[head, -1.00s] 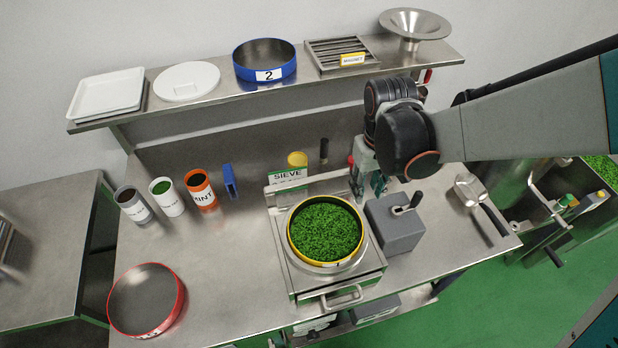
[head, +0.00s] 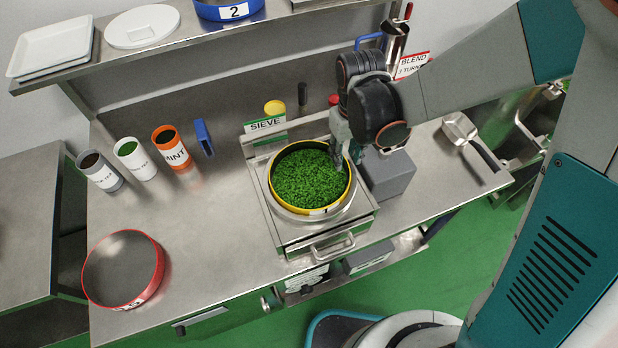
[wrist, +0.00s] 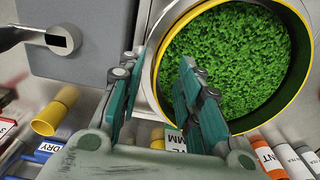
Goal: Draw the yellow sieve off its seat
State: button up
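The yellow sieve (head: 290,207) is a round pan with a yellow rim, full of green leaf. It sits level on the round metal seat of the sieve station (head: 262,205). In the wrist view the sieve (wrist: 309,62) fills the upper right. My gripper (head: 346,163) is at the sieve's right rim in the head view. In the wrist view its two fingers (wrist: 156,78) are apart, one outside the rim and one over the leaf. The rim runs between them. Whether either finger touches it cannot be told.
A grey block with a handle (head: 388,176) stands right beside the sieve. A SIEVE sign (head: 265,125) stands behind. A red round pan (head: 97,262) is at the front left, with several cans near the left back. A metal scoop (head: 462,128) lies right. The left-middle tabletop is clear.

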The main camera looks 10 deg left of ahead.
jog(key=shift+f, duration=0.85)
jog(key=shift+r, duration=0.1)
grip_shut()
notch_tip(320, 180, up, 20)
jog(key=p, duration=1.2)
jog(key=shift+p, duration=0.3)
